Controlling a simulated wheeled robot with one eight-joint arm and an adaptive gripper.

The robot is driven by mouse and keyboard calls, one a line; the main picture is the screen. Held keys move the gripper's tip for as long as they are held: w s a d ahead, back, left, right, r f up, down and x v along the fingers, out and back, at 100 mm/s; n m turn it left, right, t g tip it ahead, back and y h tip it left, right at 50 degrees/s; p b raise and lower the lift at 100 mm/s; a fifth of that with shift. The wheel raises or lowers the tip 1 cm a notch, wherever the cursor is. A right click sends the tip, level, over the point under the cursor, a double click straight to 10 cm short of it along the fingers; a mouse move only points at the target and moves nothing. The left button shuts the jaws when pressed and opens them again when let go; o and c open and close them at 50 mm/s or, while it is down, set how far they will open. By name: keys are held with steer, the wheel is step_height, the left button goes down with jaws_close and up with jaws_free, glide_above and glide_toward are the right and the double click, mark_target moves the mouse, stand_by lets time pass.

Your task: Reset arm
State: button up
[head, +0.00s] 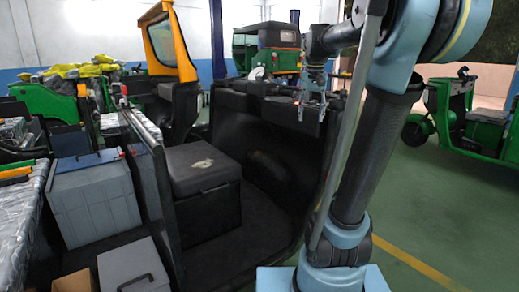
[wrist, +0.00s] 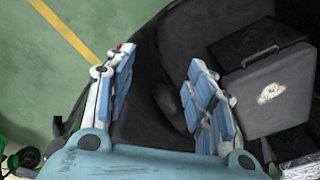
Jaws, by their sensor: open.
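My gripper (head: 313,103) hangs from the end of my raised arm in the head view, in front of the black rickshaw cabin. In the wrist view my gripper (wrist: 165,85) has its two blue-padded fingers wide apart, with nothing between them but the dark cabin floor below. The black rickshaw body (head: 262,150) stands open in the middle of the head view. Its black seat box (head: 203,170) has a pale worn patch on top and also shows at the right of the wrist view (wrist: 265,95).
Grey battery boxes (head: 95,195) stand left of the cabin, with another grey box (head: 135,268) at the front. A bubble-wrapped surface (head: 22,215) lies at far left. Green rickshaws (head: 478,115) stand at right and behind. Green floor (head: 430,200) with a yellow line is clear at right.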

steer(key=s+f+n+t, duration=0.1)
steer(key=s+f+n, duration=0.1)
steer(key=s+f, duration=2.1)
step_height(320, 180, down, 5)
steer(key=shift+s+r, duration=0.2)
steer(key=shift+s, duration=0.15)
steer(key=shift+a, duration=0.1)
steer(key=shift+w+f, duration=0.2)
steer(key=shift+w, duration=0.25)
